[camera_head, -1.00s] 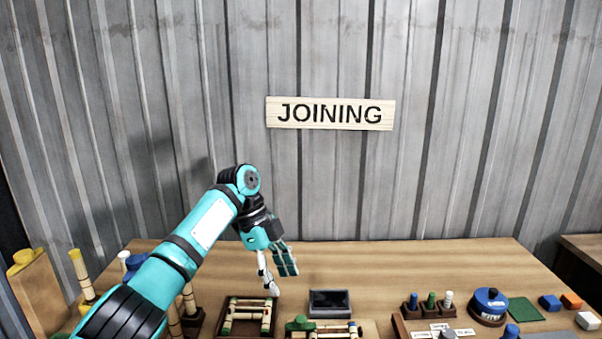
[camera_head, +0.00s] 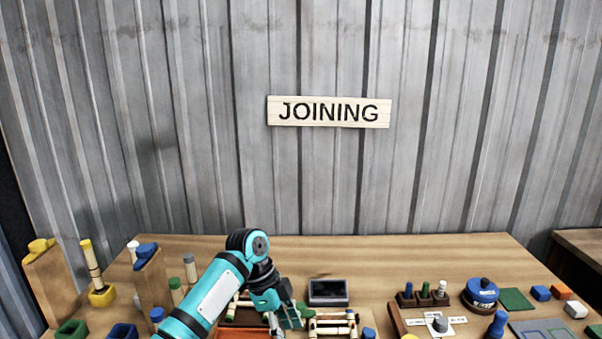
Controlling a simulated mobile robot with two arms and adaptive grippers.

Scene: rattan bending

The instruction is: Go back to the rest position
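My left arm comes in from the lower left, and its teal and dark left gripper (camera_head: 283,322) hangs fingers down over the front middle of the wooden table (camera_head: 400,262). Its two fingers look spread apart, and no object shows between them. The gripper overlaps a rattan frame on an orange-brown tray (camera_head: 245,318) and stands just left of a second rattan frame (camera_head: 333,324). Whether it touches either cannot be told. My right gripper is not in view.
A dark box (camera_head: 328,291) sits behind the frames. At right are a peg holder (camera_head: 424,300), a blue round tape dispenser (camera_head: 481,293) and small blocks (camera_head: 541,293). Wooden stands and colored cups (camera_head: 72,330) crowd the left. The back of the table is clear.

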